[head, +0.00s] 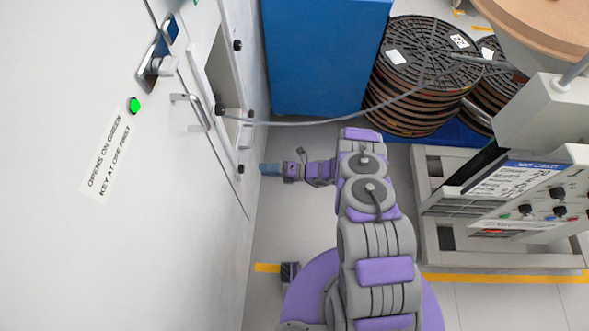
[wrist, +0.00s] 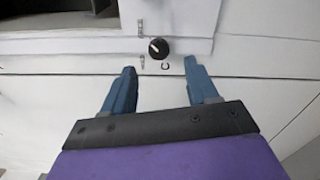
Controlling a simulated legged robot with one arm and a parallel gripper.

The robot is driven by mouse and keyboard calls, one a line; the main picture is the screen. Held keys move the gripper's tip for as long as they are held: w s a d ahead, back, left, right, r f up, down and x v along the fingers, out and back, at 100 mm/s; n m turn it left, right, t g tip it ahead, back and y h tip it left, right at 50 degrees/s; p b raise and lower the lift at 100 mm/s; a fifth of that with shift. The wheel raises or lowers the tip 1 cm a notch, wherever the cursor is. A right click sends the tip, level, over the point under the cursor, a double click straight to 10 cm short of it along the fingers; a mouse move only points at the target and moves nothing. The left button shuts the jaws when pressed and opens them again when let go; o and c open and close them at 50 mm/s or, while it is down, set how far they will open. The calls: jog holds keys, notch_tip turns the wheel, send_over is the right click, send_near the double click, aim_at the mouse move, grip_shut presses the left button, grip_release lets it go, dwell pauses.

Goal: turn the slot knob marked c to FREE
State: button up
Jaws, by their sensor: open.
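The knob marked c (wrist: 158,48) is a black round knob with a white pointer line, on the white cabinet face in the wrist view. Its line points up and to the left. The letter C lies just below it, and I see no readable FREE mark. My gripper (wrist: 160,67) is open, with its two blue fingers on either side of and short of the knob, touching nothing. In the head view my gripper (head: 268,169) reaches left toward the cabinet, near a black knob (head: 240,169) low on its side.
A grey strip crosses from the cabinet to the stacked reels (head: 420,55). A blue box (head: 325,60) stands behind. A control panel (head: 535,205) stands at right.

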jog(key=d, duration=1)
jog(key=shift+s+d+p, duration=0.2)
jog(key=shift+s+p, duration=0.1)
jog(key=shift+s, duration=0.05)
